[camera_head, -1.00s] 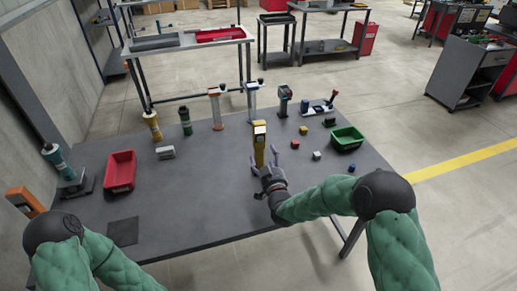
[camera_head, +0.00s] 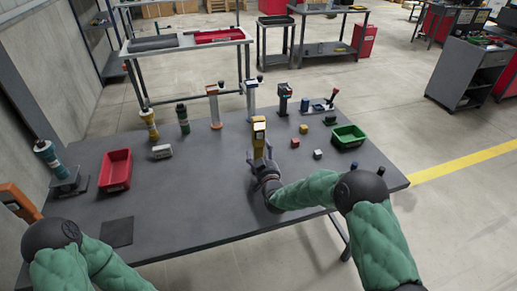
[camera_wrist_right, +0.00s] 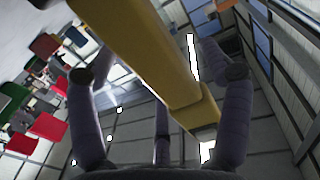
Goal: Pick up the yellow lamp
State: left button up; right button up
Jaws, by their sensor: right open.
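The yellow lamp (camera_head: 259,132) stands upright on the grey table (camera_head: 190,205), near its middle. In the right wrist view the lamp's yellow body (camera_wrist_right: 150,50) runs between the fingers. My right gripper (camera_head: 262,163) is open at the lower part of the lamp, with its fingers on either side. In the right wrist view the fingers (camera_wrist_right: 162,78) show gaps to the lamp, and I cannot tell whether any finger touches it. My left gripper is not in view; only my left arm shows at the lower left.
A red bin (camera_head: 115,184) and a white-grey block (camera_head: 162,152) lie to the left. A green bin (camera_head: 348,145) and small cubes (camera_head: 318,154) lie to the right. The front middle is clear.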

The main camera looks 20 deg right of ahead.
aim_at(261, 145)
jog(key=shift+w, duration=0.15)
jog(key=shift+r, duration=0.1)
jog(key=c, duration=1.5)
jog(key=shift+r+p, duration=0.3)
jog(key=shift+r, duration=0.2)
jog(key=r+p, duration=0.2)
jog(key=r, duration=0.1)
jog(key=shift+s+a+r, duration=0.15)
jog(key=shift+s+r, duration=0.1)
jog(key=shift+s, duration=0.1)
jog(key=s+r, duration=0.1)
jog(key=r, duration=0.1)
jog(key=s+a+r+p, duration=0.2)
jog(key=s+r, duration=0.1)
jog(key=shift+r, duration=0.3)
jog(key=s+a+r+p, duration=0.1)
jog(key=s, duration=0.1)
jog(key=s+a+r, duration=0.1)
jog(key=s, duration=0.2)
jog(key=s+a+r+p, duration=0.1)
jog(key=s, duration=0.1)
jog(key=shift+s+a+p, duration=0.35)
jog(key=shift+s+a, duration=0.05)
